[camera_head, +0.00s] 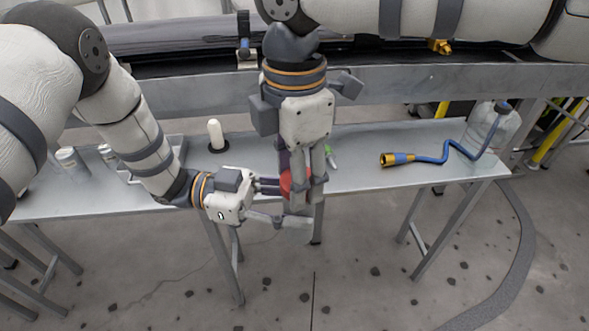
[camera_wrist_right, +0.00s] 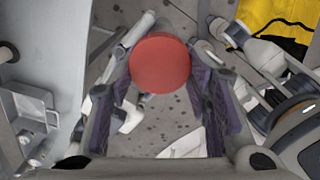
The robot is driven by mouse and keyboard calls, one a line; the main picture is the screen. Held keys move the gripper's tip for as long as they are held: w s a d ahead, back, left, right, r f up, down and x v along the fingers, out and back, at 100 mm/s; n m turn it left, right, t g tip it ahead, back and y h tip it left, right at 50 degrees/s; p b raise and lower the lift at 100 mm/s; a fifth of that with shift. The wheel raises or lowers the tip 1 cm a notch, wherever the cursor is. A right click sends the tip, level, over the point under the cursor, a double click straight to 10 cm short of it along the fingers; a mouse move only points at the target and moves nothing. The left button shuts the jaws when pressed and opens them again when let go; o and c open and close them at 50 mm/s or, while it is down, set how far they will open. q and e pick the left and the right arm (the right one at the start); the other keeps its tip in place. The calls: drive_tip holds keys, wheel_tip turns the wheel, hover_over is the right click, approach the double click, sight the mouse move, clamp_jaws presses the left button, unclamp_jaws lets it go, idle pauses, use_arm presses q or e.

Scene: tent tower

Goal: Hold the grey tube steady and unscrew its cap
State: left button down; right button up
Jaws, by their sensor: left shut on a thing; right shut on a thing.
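The red cap (camera_head: 287,183) sits on top of the grey tube (camera_head: 298,229), in front of the table's near edge in the head view. My left gripper (camera_head: 284,204) comes in from the left and is shut on the tube. My right gripper (camera_head: 303,184) comes down from above and is shut on the cap. In the right wrist view the cap (camera_wrist_right: 160,62) is a round red disc between the purple-padded fingers. The cap hides the tube there. The fingers partly cover both cap and tube in the head view.
The grey metal table (camera_head: 360,165) bears a white rounded peg (camera_head: 215,134), a small green-tipped item (camera_head: 331,157) and a blue hose (camera_head: 430,158) with a yellow end. A clear jug (camera_head: 492,127) stands at the right end. A conveyor (camera_head: 180,35) runs behind.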

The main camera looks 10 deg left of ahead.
drive_tip(key=n, duration=0.7)
drive_tip(key=shift+d+n, duration=0.2)
drive_tip(key=shift+n, duration=0.1)
drive_tip(key=n, duration=0.4)
drive_tip(key=shift+d, duration=0.1)
drive_tip(key=n, duration=0.7)
drive_tip(key=shift+d+r, duration=0.1)
drive_tip(key=shift+d, duration=0.1)
drive_tip(key=n, duration=0.4)
drive_tip(key=shift+w, duration=0.1)
drive_tip(key=n, duration=0.3)
drive_tip(key=shift+d, duration=0.1)
drive_tip(key=n, duration=0.3)
drive_tip(key=shift+w+n, duration=0.15)
drive_tip(key=shift+n, duration=0.25)
drive_tip(key=n, duration=0.3)
drive_tip(key=shift+w+n, duration=0.15)
drive_tip(key=shift+n, duration=0.25)
drive_tip(key=n, duration=0.7)
drive_tip(key=shift+w, duration=0.15)
drive_tip(key=n, duration=0.3)
drive_tip(key=shift+a+n, duration=0.2)
drive_tip(key=shift+n, duration=0.1)
drive_tip(key=n, duration=0.6)
drive_tip(key=shift+w+a+r, duration=0.1)
drive_tip(key=shift+a, duration=0.05)
drive_tip(key=shift+r, duration=0.15)
